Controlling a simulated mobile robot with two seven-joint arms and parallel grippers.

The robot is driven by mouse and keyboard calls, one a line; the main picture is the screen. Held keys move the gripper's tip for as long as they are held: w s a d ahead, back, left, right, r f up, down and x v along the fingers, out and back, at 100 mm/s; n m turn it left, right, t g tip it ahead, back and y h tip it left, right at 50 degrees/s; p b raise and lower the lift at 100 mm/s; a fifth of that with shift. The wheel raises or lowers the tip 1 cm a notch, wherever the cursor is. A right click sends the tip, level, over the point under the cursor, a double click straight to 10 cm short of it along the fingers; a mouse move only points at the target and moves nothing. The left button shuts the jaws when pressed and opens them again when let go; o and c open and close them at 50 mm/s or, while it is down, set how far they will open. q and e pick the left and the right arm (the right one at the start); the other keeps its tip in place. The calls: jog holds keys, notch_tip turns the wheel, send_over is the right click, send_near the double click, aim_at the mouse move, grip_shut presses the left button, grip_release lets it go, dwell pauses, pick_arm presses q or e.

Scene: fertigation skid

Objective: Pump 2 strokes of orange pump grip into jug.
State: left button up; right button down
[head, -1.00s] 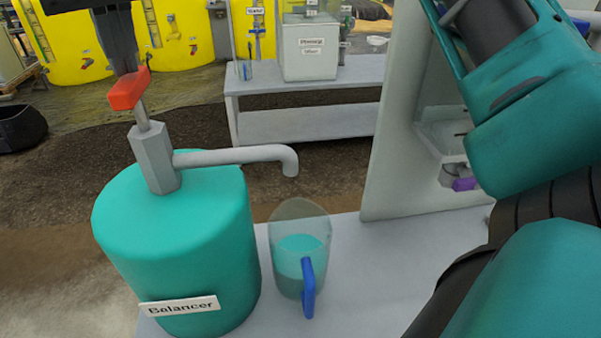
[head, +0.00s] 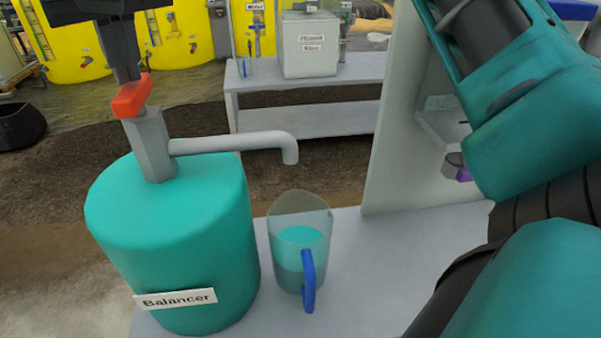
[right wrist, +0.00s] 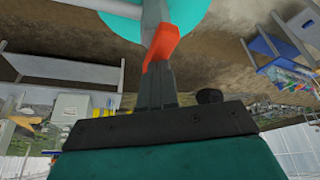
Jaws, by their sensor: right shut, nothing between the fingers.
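The orange pump grip (head: 132,96) sits low on the grey pump head (head: 150,145) of the teal tank labelled "Balancer" (head: 165,235). No rod shows between grip and head. My right gripper (head: 127,74) is shut and empty, its fingertips against the top of the grip. In the right wrist view, the fingers (right wrist: 155,72) meet the orange grip (right wrist: 162,46). A clear jug (head: 287,263) with a blue handle stands upright beside the tank, under the spout (head: 289,152), and holds teal liquid. My left gripper is not in view.
The tank and jug stand on a grey bench (head: 375,270). A pale upright panel (head: 390,150) rises to the right of the jug. A second bench (head: 310,100) with a labelled white box (head: 311,45) and yellow tanks (head: 75,45) stand behind.

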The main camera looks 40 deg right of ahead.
jog(key=shift+r+p, duration=2.25)
jog(key=shift+r, duration=0.3)
jog(key=shift+r, duration=0.1)
notch_tip(320, 180, up, 6)
jog(key=p, duration=0.5)
